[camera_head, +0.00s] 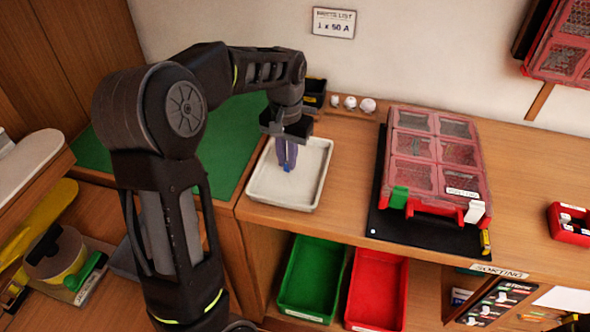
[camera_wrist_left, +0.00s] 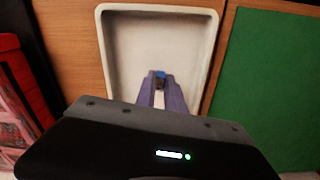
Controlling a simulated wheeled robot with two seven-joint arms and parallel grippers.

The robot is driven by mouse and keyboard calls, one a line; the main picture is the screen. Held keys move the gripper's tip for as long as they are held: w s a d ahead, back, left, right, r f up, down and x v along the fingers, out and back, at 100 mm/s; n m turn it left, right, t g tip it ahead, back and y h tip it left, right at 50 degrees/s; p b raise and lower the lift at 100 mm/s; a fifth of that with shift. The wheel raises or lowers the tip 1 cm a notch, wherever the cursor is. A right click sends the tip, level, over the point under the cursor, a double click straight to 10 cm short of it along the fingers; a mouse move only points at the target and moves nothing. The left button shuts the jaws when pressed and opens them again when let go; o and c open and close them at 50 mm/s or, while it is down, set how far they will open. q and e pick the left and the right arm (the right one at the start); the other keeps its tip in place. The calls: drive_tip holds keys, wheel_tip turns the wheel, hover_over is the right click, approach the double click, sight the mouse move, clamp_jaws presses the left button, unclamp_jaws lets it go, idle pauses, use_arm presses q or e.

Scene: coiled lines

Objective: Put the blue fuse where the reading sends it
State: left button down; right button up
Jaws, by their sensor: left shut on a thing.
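The blue fuse (camera_wrist_left: 160,74) is small and mostly hidden between the fingertips of my left gripper (camera_wrist_left: 160,83) in the left wrist view. In the head view the left gripper (camera_head: 287,166) points down over the white tray (camera_head: 310,202), shut on the blue fuse (camera_head: 287,168). I cannot tell whether the fuse touches the tray floor. A green bin (camera_head: 312,270) and a red bin (camera_head: 376,285) stand empty on the shelf below the worktop. A wall note (camera_head: 334,22) reads "WRITE LIST" or similar and "1 x 50 A". My right gripper is not in view.
A red-lidded organiser case (camera_head: 437,160) lies on a black mat (camera_head: 420,232) right of the tray. A green mat (camera_head: 225,142) lies left of it. A small red box (camera_head: 570,228) sits far right. Bare worktop lies between tray and case.

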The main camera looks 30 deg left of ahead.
use_arm(q)
drive_tip(key=c, duration=1.3)
unclamp_jaws()
drive_tip(key=shift+c, duration=0.2)
wheel_tip(320, 180, up, 8)
drive_tip(key=shift+f, duration=0.1)
